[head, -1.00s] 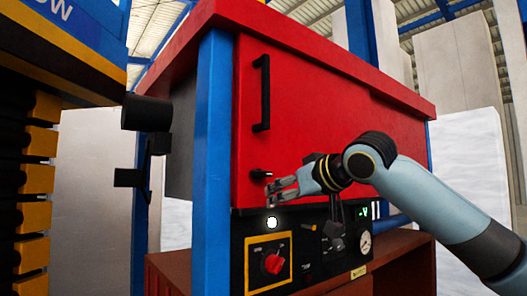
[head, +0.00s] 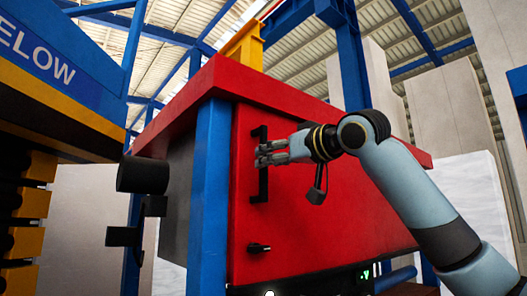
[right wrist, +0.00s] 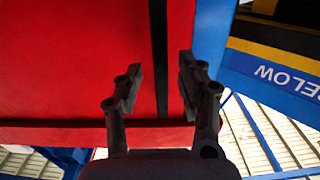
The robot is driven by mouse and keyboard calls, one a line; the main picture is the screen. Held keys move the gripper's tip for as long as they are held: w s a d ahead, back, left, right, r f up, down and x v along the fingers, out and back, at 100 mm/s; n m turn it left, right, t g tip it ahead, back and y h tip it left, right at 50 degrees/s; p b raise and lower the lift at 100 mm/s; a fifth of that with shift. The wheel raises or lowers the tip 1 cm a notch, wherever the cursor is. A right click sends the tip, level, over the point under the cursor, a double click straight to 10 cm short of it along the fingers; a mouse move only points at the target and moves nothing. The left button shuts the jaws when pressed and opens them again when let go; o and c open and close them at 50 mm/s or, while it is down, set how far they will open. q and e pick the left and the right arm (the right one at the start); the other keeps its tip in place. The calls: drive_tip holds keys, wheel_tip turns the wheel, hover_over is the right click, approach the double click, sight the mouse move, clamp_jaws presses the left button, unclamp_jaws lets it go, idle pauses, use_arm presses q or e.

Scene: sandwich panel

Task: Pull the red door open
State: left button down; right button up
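The red door (head: 330,215) is the front face of a red cabinet and looks closed. A black vertical bar handle (head: 263,188) is on its left part, and a small black latch knob (head: 259,248) sits below it. My right gripper (head: 262,153) is at the upper half of the handle. In the right wrist view the handle (right wrist: 158,45) runs between the two fingertips (right wrist: 160,75). The fingers are apart, with a gap visible beside the bar. I cannot tell whether either finger touches it. My left gripper is not in view.
A blue post (head: 208,190) stands just left of the door. Black cylindrical parts (head: 143,175) stick out farther left, beside a yellow and black machine (head: 30,215). A control panel shows at the bottom edge (head: 367,273). A red top ledge (head: 330,120) overhangs the door.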

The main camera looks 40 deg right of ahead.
sight(263, 195)
drive_tip(key=shift+w+a+p, duration=0.2)
drive_tip(key=shift+w+p, duration=0.35)
drive_tip(key=shift+w, duration=1.15)
clamp_jaws()
